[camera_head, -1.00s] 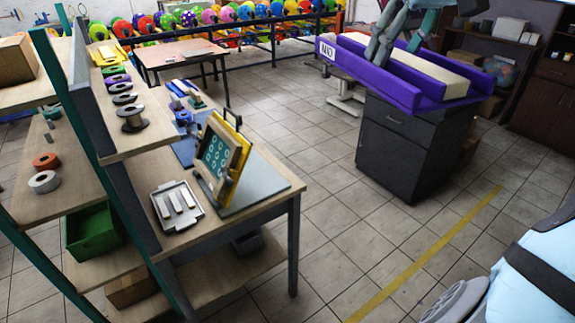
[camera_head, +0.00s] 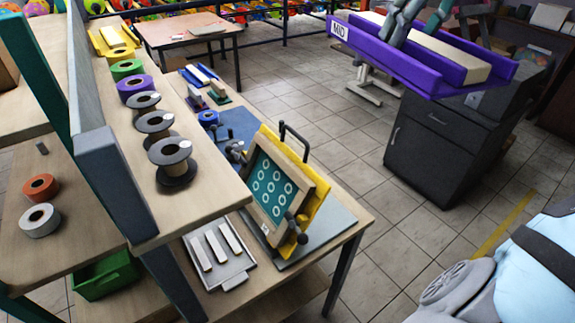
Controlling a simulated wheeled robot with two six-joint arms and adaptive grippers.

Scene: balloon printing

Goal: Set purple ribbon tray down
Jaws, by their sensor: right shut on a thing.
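The purple ribbon tray (camera_head: 421,74) is at the upper right, held in the air and slightly tilted in the picture. It has raised purple sides, a white lettered label at its left end and a long cream block (camera_head: 437,50) lying in it. My left gripper is not in view.
A dark cabinet (camera_head: 432,150) stands below the tray. At left, a wooden shelf (camera_head: 205,190) holds several ribbon spools. A bench beside it carries a framed printing screen (camera_head: 272,190) and a metal tray (camera_head: 232,274). A small wooden table (camera_head: 180,30) stands behind. Tiled floor between is clear.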

